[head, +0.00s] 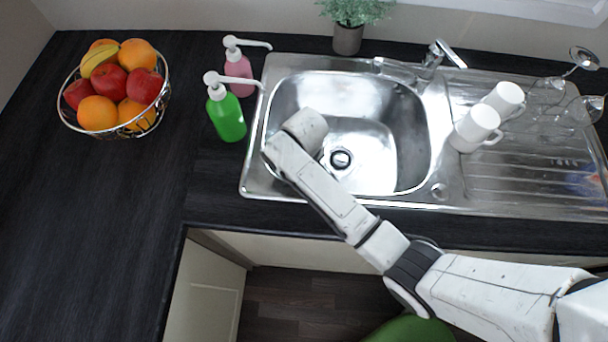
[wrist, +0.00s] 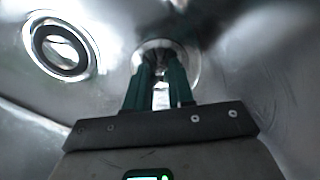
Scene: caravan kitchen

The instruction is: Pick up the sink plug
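My gripper (wrist: 160,62) reaches down into the sink bowl. In the wrist view its two green fingers stand close together with a narrow gap, their tips at a round silver disc (wrist: 190,60) that looks like the sink plug. The fingers cover the disc's middle, so I cannot tell whether they grip it. In the head view my arm hides the fingers and this disc. The drain, a dark ring with a bright middle, lies apart to the left in the wrist view (wrist: 36,45); the head view shows it in the bowl floor (head: 340,159).
The steel sink (head: 404,110) has a tap (head: 436,55) at its back. White mugs (head: 474,128) and clear glasses stand on the drainer at right. A green bottle (head: 226,116), a pink bottle (head: 238,70) and a fruit basket (head: 163,92) stand at left. The front-left counter is clear.

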